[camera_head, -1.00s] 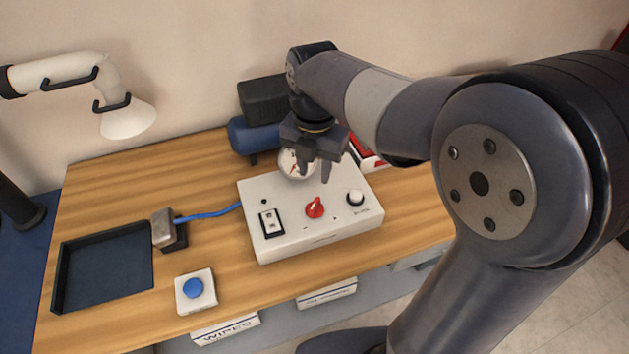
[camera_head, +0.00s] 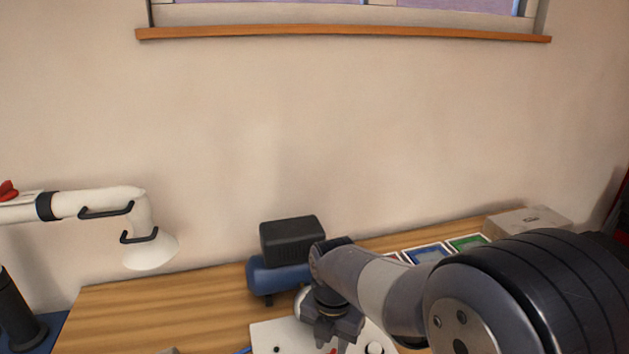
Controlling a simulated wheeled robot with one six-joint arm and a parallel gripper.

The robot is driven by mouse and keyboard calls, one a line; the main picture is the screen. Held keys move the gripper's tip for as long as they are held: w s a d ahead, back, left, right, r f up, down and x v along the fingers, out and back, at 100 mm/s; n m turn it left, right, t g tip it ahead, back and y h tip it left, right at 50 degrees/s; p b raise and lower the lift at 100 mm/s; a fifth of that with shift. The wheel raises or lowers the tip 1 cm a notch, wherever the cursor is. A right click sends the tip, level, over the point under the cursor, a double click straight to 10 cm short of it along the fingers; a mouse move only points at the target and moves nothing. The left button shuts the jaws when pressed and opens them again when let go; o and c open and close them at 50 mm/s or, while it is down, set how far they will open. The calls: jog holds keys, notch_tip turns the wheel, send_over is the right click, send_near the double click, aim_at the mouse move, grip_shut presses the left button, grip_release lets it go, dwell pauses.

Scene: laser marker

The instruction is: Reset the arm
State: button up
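My gripper (camera_head: 334,338) is at the bottom of the head view, above the white control box (camera_head: 268,335). Its fingertips are near or past the lower picture edge, so I cannot tell whether it is open or shut. My grey arm reaches in from the lower right. Only the back part of the control box shows, with a white knob (camera_head: 374,348) at its right. The rest of the box is cut off below.
A blue compressor (camera_head: 275,275) with a black top (camera_head: 292,238) stands behind the gripper. A white extraction arm (camera_head: 150,258) hangs at the left. Coloured trays (camera_head: 428,253) and a pale box (camera_head: 530,221) are at the back right.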

aim_at(331, 352)
notch_tip(331, 352, down, 3)
jog(key=shift+f, duration=0.1)
dwell(0.3)
